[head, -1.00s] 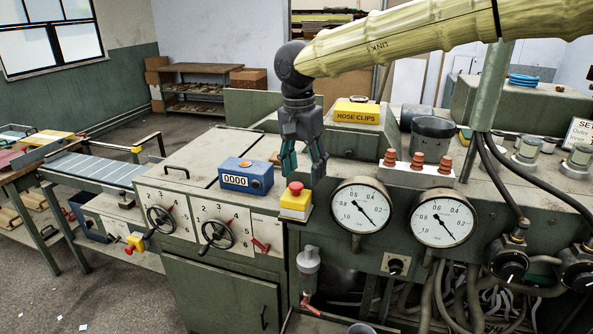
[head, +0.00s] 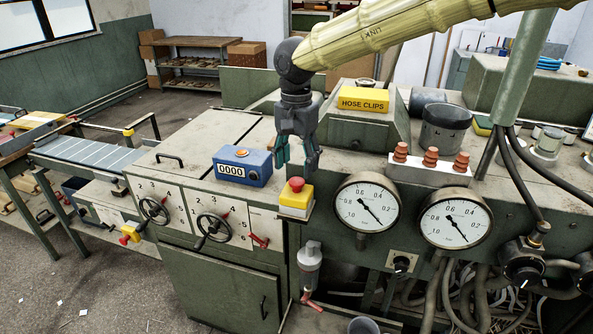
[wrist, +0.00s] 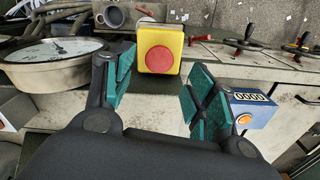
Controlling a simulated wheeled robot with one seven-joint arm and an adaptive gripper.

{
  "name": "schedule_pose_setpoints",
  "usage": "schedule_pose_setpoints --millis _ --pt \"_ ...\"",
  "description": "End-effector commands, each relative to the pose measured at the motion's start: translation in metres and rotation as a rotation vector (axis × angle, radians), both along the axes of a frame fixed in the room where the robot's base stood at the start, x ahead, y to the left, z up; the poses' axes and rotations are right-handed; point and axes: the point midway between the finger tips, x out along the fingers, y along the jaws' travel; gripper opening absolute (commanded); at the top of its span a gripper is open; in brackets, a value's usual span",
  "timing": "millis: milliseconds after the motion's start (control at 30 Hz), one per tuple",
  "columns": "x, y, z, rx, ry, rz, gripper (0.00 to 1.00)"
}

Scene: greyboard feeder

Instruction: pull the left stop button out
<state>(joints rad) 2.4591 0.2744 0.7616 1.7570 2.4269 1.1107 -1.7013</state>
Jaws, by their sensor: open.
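A red mushroom stop button (head: 296,184) sits on a yellow box (head: 295,200) at the front edge of the machine, near the middle of the head view. In the wrist view the red button (wrist: 160,58) and its yellow box (wrist: 172,37) face me, beyond and between the fingertips. My gripper (head: 297,156) hangs just above and behind the button in the head view. Its teal-padded fingers are apart and empty, also in the wrist view (wrist: 160,78). I see no contact with the button. A smaller yellow and red fitting (head: 129,235) is farther left, low by the conveyor; its kind is unclear.
A blue counter box (head: 242,166) stands left of the button. Two round gauges (head: 367,204) and a white block with orange insulators (head: 430,168) are to the right. A yellow hose clips box (head: 363,100) and a dark bucket (head: 445,128) stand behind. Handwheels (head: 213,228) are at lower left.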

Motion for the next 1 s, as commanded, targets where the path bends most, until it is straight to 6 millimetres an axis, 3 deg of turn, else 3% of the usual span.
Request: schedule_pose_setpoints --millis 300,700,1000 --pt "0.0 0.0 -0.034 -0.002 0.0 0.0 0.56" --pt "0.0 0.0 -0.039 0.0 -0.001 0.0 0.54" --pt "0.0 0.0 -0.039 0.001 -0.001 0.0 0.0"
